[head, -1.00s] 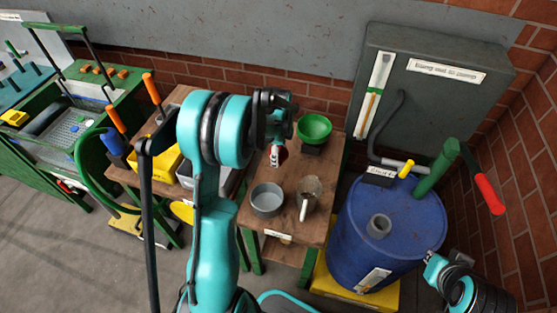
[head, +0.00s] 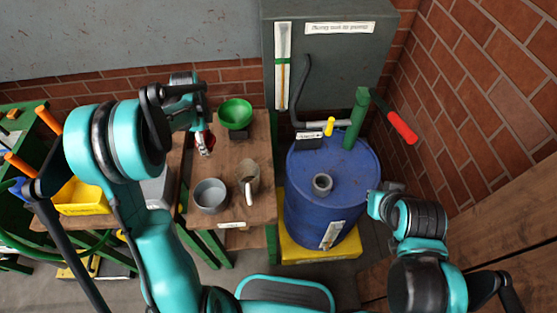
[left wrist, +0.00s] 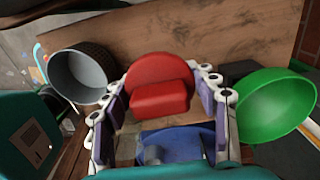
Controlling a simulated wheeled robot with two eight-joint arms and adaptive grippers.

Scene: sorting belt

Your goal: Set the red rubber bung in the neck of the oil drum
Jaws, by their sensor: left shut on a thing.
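My left gripper (head: 206,140) is shut on the red rubber bung (left wrist: 160,98), held over the wooden bench. In the left wrist view the bung sits between the two finger pads, with a round flange and a blockier part. In the head view only a little red of it shows. The blue oil drum (head: 300,208) stands upright to the right of the bench. Its grey neck (head: 322,183) is a ring on the drum top with an open middle. My right gripper (head: 376,203) is beside the drum's right edge; its fingers are not clear.
A grey pot (head: 210,195), a metal scoop (head: 248,178) and a green funnel (head: 235,113) are on the bench. A yellow pallet (head: 320,250) lies under the drum.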

